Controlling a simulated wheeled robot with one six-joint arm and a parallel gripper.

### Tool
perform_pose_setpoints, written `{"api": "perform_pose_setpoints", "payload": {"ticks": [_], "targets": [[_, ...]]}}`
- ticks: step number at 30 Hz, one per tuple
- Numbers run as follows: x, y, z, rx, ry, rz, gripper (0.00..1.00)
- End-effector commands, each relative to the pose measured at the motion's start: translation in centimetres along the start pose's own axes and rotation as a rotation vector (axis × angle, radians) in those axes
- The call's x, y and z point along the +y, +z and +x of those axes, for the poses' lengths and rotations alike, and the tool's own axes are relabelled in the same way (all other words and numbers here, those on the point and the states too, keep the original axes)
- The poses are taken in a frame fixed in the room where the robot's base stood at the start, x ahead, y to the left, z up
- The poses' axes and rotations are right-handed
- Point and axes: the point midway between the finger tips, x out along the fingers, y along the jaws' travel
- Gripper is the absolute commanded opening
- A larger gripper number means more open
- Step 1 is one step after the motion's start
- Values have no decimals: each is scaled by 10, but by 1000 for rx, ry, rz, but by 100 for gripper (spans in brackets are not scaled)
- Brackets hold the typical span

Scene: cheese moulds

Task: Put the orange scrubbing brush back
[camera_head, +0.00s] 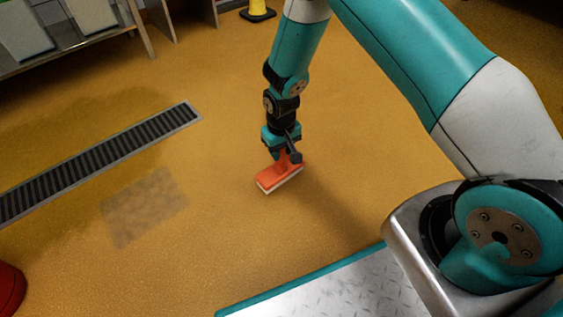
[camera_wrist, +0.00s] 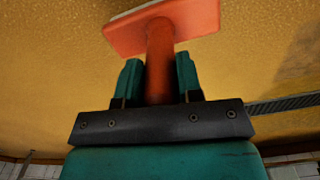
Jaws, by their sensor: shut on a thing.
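The orange scrubbing brush (camera_head: 279,176) hangs from my gripper (camera_head: 284,153), with its flat block downward and a pale bristle edge along the underside. In the wrist view the brush (camera_wrist: 160,40) shows its round orange handle between the two teal fingers of my gripper (camera_wrist: 160,80). My gripper is shut on that handle. The brush appears to be over the yellow-brown floor (camera_head: 235,235); I cannot tell its exact height. No holder or rack for the brush can be made out.
A long floor drain grate (camera_head: 95,165) runs at the left, with a greyish patch (camera_head: 145,207) beside it. A red round object (camera_head: 10,288) is at the lower left edge.

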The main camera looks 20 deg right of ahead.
Motion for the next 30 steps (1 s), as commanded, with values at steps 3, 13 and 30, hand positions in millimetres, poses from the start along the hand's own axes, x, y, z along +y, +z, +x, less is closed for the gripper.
{"api": "perform_pose_setpoints", "payload": {"ticks": [3, 13, 30], "targets": [[0, 1, 20, -2, 0, 0, 3], [0, 0, 39, 0, 0, 0, 3], [0, 0, 42, -1, 0, 0, 59]]}}
